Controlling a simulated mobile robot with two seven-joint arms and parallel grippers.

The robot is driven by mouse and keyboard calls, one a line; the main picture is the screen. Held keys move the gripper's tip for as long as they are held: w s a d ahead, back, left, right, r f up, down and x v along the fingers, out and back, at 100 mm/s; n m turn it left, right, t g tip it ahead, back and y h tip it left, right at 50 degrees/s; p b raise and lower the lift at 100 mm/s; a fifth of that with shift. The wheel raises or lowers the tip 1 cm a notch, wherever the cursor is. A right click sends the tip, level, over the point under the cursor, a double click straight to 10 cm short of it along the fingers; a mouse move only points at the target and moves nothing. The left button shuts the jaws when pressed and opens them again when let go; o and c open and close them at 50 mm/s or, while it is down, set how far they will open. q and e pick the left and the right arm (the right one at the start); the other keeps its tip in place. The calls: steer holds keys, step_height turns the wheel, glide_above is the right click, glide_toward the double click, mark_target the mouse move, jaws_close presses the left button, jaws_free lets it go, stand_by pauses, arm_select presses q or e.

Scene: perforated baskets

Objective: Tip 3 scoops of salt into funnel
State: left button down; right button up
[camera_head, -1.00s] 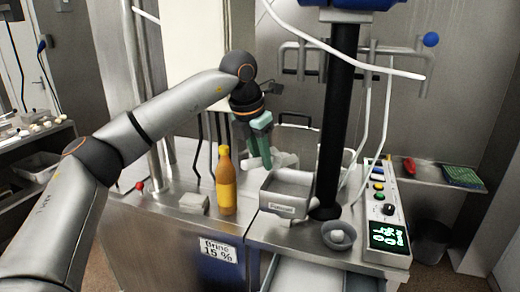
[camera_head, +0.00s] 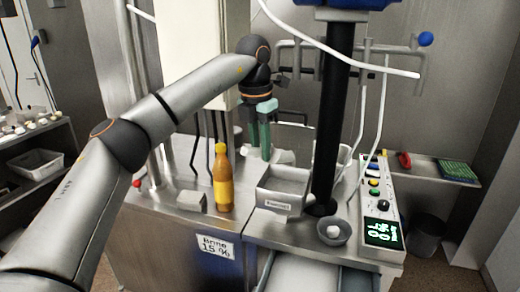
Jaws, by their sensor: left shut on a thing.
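My left gripper (camera_head: 260,139) has green fingers that point straight down behind the bottle and the grey tray. It is shut on a pale thing, most likely the scoop, at its fingertips; the thing is mostly hidden. A whitish shape (camera_head: 279,157) shows just right of the fingertips, and I cannot tell whether it is salt, scoop or part of a container. An open grey tray (camera_head: 283,203) with a label on its front stands nearer, right of the gripper; I cannot make out its contents. I cannot pick out the funnel for certain. My right gripper is out of view.
An orange-yellow bottle (camera_head: 222,182) and a small grey block (camera_head: 191,201) stand on the steel counter. A black column (camera_head: 331,125) rises behind a small grey bowl (camera_head: 333,231) holding a white thing. A control panel (camera_head: 381,204) is at right.

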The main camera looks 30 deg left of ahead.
arm_select(q)
steer(key=shift+w+d+r+g, duration=0.15)
steer(key=shift+w+r+g, duration=0.55)
steer(key=shift+r+g, duration=0.2)
steer(key=shift+g, duration=0.1)
stand_by(1.0)
steer(key=shift+f+b, duration=0.15)
steer(key=shift+b, duration=0.4)
steer(key=f+t+b, duration=0.1)
steer(key=b, duration=0.3)
steer(key=shift+s+b, duration=0.3)
steer(key=shift+s, duration=0.1)
steer(key=t+b, duration=0.1)
steer(key=b, duration=0.3)
steer(key=shift+s+f, duration=0.3)
steer(key=shift+f, duration=0.1)
steer(key=shift+s+b, duration=0.1)
steer(key=shift+b, duration=0.25)
steer(key=shift+r, duration=0.1)
